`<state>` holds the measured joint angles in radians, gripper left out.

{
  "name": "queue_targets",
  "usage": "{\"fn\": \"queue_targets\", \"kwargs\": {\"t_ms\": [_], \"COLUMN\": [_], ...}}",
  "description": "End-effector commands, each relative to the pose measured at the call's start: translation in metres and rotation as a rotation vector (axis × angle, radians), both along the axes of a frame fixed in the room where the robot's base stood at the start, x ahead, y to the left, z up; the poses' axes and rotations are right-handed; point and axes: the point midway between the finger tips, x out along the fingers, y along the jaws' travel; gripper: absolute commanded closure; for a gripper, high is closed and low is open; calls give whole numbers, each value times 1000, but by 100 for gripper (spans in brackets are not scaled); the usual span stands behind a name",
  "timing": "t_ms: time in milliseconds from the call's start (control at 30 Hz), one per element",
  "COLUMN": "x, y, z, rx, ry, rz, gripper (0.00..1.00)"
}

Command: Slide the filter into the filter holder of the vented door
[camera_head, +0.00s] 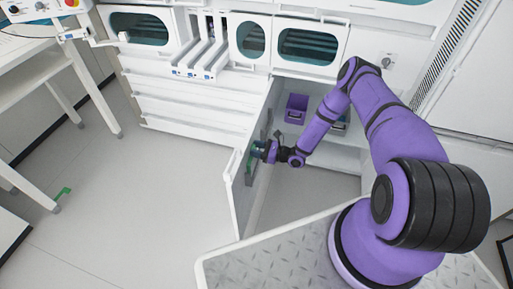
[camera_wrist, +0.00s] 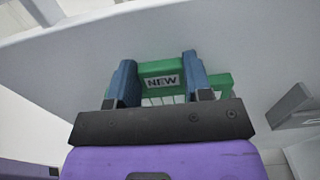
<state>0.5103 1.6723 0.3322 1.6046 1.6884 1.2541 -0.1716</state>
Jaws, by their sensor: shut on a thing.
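My gripper (camera_wrist: 160,84) is shut on the green filter (camera_wrist: 222,80), which has a white "NEW" label facing the wrist camera. The blue fingers stand on both sides of the label, and the filter's lower part is hidden behind the gripper body. In the head view my gripper (camera_head: 260,150) is at the inner face of the open white vented door (camera_head: 238,195). A grey bracket (camera_wrist: 290,108), which looks like part of the filter holder, stands on the door to the right of the filter. I cannot tell whether the filter touches the holder.
The open cabinet behind the door holds a purple bin (camera_head: 296,108) on its floor. White drawers (camera_head: 190,117) stand left of the door, and a white table (camera_head: 45,75) is at the far left. The floor (camera_head: 150,200) left of the door is mostly clear.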

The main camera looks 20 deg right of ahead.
Motion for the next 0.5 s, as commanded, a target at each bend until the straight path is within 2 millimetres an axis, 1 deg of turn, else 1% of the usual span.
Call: {"fn": "queue_targets", "kwargs": {"t_ms": [267,300,400,500], "x": [0,0,0,0], "y": [0,0,0,0], "z": [-1,-1,-1,-1], "rx": [0,0,0,0], "ry": [0,0,0,0], "rz": [0,0,0,0], "gripper": [90,45,24,24]}}
